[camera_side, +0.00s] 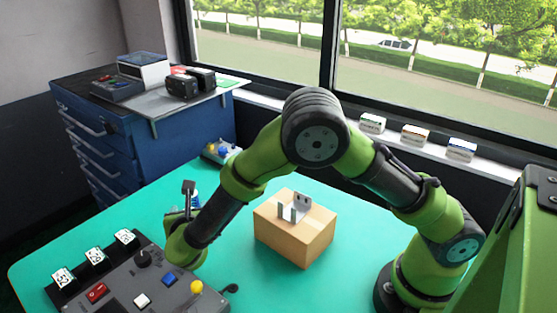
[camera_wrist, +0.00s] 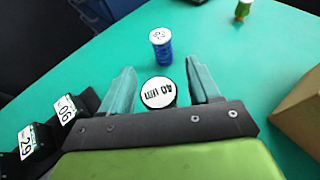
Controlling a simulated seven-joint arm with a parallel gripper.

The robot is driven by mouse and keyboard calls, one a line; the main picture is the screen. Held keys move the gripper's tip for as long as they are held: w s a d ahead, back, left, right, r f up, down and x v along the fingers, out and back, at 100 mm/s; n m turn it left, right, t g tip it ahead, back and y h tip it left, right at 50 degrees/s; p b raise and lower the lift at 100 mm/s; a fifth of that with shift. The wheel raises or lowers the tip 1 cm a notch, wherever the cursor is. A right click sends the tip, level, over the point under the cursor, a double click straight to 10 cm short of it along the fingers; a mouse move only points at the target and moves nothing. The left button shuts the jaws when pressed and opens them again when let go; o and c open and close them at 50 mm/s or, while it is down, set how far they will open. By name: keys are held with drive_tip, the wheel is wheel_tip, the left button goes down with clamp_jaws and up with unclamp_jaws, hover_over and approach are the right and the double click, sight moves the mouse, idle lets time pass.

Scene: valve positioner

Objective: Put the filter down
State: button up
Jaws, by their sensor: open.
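A round filter with a white top marked "40 um" (camera_wrist: 158,93) sits between the fingertips of my gripper (camera_wrist: 163,90) in the wrist view. My gripper is open, with a finger on each side and a visible gap to the filter. The filter's lower body is mostly hidden by its top. A second, blue filter with a white top (camera_wrist: 161,45) stands upright on the green table just beyond; a bit of blue shows beside my wrist in the side view (camera_side: 195,200). In the side view my arm hides the fingers and the marked filter.
Black blocks with number cards (camera_side: 95,257) stand along the left of a grey control panel (camera_side: 150,300) with buttons and a yellow knob. A cardboard box (camera_side: 295,235) bearing a metal bracket stands right of my gripper. A small tray of parts (camera_side: 220,150) lies at the table's far edge.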

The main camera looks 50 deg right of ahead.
drive_tip(key=v, duration=1.1)
drive_tip(key=s+d+r+m+g+y, duration=0.1)
drive_tip(key=s+d+r+m+g, duration=0.25)
drive_tip(key=d+m, duration=0.35)
drive_tip(key=s+d+r+m+g+y, duration=0.2)
drive_tip(key=s+d+r+m+g, duration=0.15)
drive_tip(key=d+m, duration=0.35)
drive_tip(key=s+d+r+m+t+y, duration=0.1)
drive_tip(key=s+r+m+y, duration=0.2)
drive_tip(key=m, duration=0.6)
drive_tip(key=s+d+r+m+t+y, duration=0.2)
drive_tip(key=s+r+m+y, duration=0.1)
drive_tip(key=s+m, duration=0.5)
drive_tip(key=shift+r+m+t+y, duration=0.3)
drive_tip(key=shift+m+y, duration=0.3)
drive_tip(key=shift+m, duration=0.2)
drive_tip(key=shift+s+d, duration=0.15)
